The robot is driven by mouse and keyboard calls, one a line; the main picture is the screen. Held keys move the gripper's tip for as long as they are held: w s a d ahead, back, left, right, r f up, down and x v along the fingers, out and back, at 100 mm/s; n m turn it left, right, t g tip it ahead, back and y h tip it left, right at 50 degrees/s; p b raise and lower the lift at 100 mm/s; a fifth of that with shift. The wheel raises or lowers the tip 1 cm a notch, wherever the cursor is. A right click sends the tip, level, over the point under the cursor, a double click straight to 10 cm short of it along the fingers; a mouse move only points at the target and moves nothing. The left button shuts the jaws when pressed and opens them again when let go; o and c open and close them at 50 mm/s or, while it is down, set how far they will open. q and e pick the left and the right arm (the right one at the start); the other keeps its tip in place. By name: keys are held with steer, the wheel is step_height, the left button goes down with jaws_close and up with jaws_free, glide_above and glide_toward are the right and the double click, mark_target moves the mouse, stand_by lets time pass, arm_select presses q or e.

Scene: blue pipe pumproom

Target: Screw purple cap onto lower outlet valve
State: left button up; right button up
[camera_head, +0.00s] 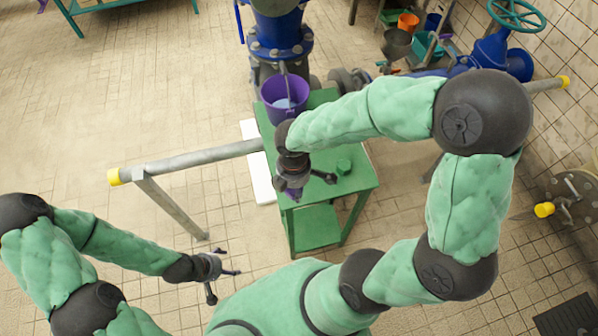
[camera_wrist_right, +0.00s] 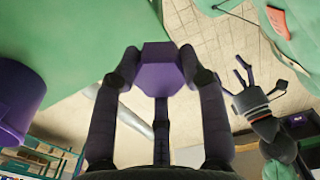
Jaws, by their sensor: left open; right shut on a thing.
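The purple cap (camera_wrist_right: 160,70), a six-sided piece, is gripped between the fingers of my right gripper (camera_wrist_right: 160,78) in the right wrist view. In the head view my right gripper (camera_head: 300,184) is above the front left part of the green table, with purple (camera_head: 291,194) showing between its dark fingers. My left gripper (camera_head: 222,277) is open and empty, low over the floor left of the table; it also shows in the right wrist view (camera_wrist_right: 250,88). A blue flanged pipe (camera_head: 280,35) stands behind the table. I cannot tell which fitting is the lower outlet valve.
A purple bucket (camera_head: 284,108) is at the table's (camera_head: 345,187) back left. A grey rail (camera_head: 200,158) with a yellow end runs left. A valve with a yellow end (camera_head: 545,209) is at right. The left floor is open.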

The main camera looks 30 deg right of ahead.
steer(key=s+a+r, duration=0.1)
steer(key=s+a, duration=0.1)
steer(key=shift+s+a+r+p, duration=0.2)
steer(key=shift+s+r+p, duration=0.15)
steer(key=p, duration=0.6)
glide_toward(291, 197)
steer(key=s+a+f, duration=0.1)
steer(key=s, duration=0.1)
steer(key=shift+w+f, duration=0.15)
stand_by(1.0)
